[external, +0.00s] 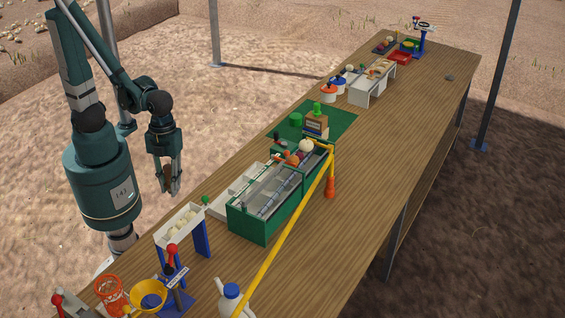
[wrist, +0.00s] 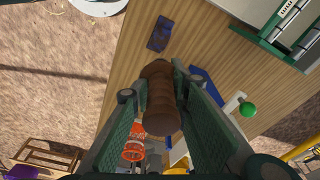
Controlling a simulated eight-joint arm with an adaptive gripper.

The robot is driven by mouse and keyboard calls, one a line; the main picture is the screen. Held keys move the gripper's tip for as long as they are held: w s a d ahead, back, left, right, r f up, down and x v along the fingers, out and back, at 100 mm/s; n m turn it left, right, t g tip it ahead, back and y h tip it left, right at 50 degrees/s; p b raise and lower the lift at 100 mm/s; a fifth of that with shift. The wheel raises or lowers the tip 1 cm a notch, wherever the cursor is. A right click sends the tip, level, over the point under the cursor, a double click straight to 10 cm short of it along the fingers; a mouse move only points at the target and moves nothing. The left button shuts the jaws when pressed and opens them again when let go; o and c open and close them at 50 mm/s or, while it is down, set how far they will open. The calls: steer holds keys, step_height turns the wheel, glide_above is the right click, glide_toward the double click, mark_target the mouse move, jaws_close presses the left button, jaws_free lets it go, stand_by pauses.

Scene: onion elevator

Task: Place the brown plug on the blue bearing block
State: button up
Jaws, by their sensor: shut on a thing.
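My gripper (external: 170,190) hangs beside the table's left edge in the external view, pointing down. In the wrist view its two green fingers (wrist: 160,75) are shut around the brown plug (wrist: 158,95), a rounded, ridged brown piece. In the external view the plug shows only as a small brown patch between the fingers. A small dark blue block (wrist: 160,33) lies on the wooden table beyond the plug in the wrist view; it may be the blue bearing block, but I cannot tell for sure. The plug is apart from it.
A white tray on blue legs (external: 202,238) stands near the table edge. A green tank (external: 250,222) is behind it. A yellow funnel (external: 146,291), an orange basket (external: 110,291) and a red-knobbed stand (external: 172,250) crowd the near end.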

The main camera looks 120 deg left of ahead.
steer(key=shift+f, duration=1.15)
steer(key=shift+f, duration=0.15)
steer(key=shift+f+b, duration=0.55)
steer(key=shift+f, duration=2.2)
steer(key=shift+f+b, duration=0.4)
steer(key=shift+f, duration=1.7)
steer(key=shift+f, duration=0.15)
steer(key=o, duration=0.9)
steer(key=shift+r, duration=0.2)
